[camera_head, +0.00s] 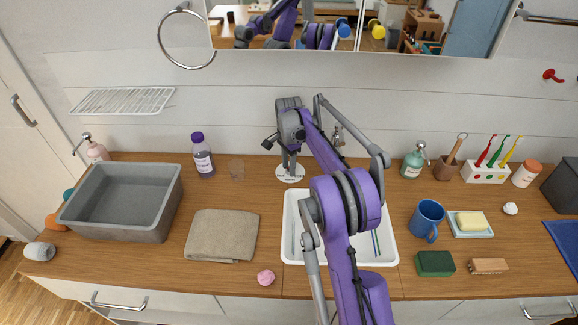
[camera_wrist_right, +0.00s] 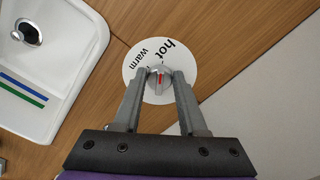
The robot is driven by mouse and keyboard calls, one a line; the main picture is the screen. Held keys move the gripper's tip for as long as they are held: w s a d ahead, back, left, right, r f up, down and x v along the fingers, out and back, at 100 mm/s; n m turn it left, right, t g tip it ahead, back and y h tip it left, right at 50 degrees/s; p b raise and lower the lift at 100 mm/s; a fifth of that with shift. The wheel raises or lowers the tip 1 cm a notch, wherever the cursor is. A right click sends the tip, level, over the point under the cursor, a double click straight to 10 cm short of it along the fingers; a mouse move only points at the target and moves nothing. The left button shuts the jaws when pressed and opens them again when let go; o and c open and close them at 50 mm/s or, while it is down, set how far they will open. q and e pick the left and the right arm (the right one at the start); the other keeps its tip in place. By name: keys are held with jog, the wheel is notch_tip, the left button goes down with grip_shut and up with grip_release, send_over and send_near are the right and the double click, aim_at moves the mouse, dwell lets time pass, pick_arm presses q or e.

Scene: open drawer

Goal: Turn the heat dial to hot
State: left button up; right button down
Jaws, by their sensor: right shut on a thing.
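The heat dial is a white disc (camera_wrist_right: 186,58) with the words "hot" and "warm" printed on it. Its silver knob (camera_wrist_right: 158,86) carries a red mark, which points up in the wrist view, roughly toward the "hot" lettering; the exact alignment is hard to judge. My right gripper (camera_wrist_right: 159,76) is shut on the knob, one finger on each side. In the head view the white disc (camera_head: 290,177) lies on the counter behind the sink, under my right gripper (camera_head: 289,164), which hides the knob. My left gripper is not in view.
The white sink (camera_head: 289,225) is partly behind my right arm. A purple-capped bottle (camera_head: 203,158) stands left of the dial, and a green soap dispenser (camera_head: 413,163) stands to the right. A grey basin (camera_head: 120,220) and a folded towel (camera_head: 222,235) are left. A mirror cabinet hangs above.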

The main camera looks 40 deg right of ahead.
jog(key=shift+m, duration=0.7)
jog(key=shift+c, duration=2.3)
grip_release()
notch_tip(320, 180, up, 11)
jog(key=shift+p, duration=0.3)
jog(key=shift+f, duration=0.1)
